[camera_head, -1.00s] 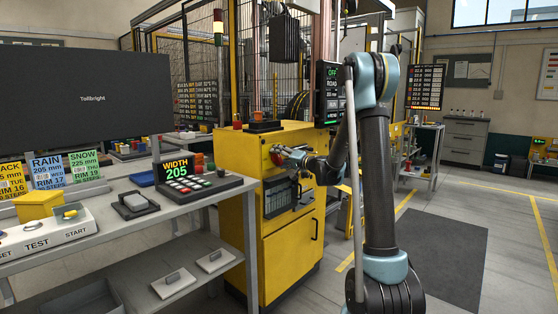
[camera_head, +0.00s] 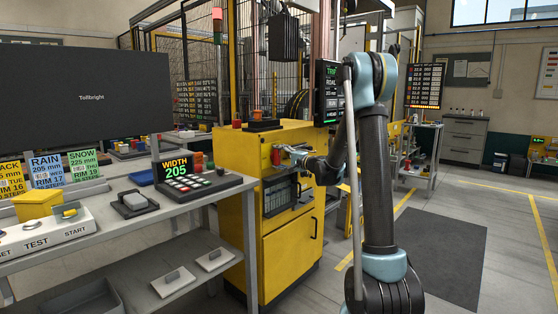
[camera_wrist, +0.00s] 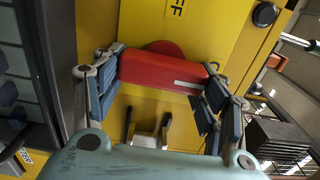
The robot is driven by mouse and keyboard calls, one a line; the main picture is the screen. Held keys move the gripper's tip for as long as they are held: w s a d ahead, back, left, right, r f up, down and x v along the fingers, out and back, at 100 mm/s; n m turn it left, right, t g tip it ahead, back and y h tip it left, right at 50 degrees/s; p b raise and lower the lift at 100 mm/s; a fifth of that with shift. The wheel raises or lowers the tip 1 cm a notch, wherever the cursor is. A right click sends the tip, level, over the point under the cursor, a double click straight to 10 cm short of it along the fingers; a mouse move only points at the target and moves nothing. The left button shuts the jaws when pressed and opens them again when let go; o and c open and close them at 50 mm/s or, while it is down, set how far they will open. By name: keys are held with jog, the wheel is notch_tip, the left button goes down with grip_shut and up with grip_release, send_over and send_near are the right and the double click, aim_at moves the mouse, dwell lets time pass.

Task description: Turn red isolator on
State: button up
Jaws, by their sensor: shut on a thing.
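The red isolator handle (camera_head: 276,156) is on the front face of the yellow cabinet (camera_head: 284,240), near its top. It looks upright in the head view. In the wrist view the red handle (camera_wrist: 160,72) lies between the blue finger pads of my gripper (camera_wrist: 163,76), with a pad at each end. My gripper (camera_head: 282,150) is shut on it.
A dark screen (camera_head: 329,92) stands above the cabinet. A signal tower (camera_head: 218,20) rises behind it. A grey bench with a keypad display (camera_head: 185,178) stands to the left. Safety fencing is behind; the floor to the right is clear.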

jog(key=shift+w+d+f, duration=0.1)
jog(key=shift+d, duration=0.1)
jog(key=o, duration=0.9)
jog(key=shift+o, duration=0.9)
jog(key=shift+a, duration=0.1)
jog(key=v, duration=1.2)
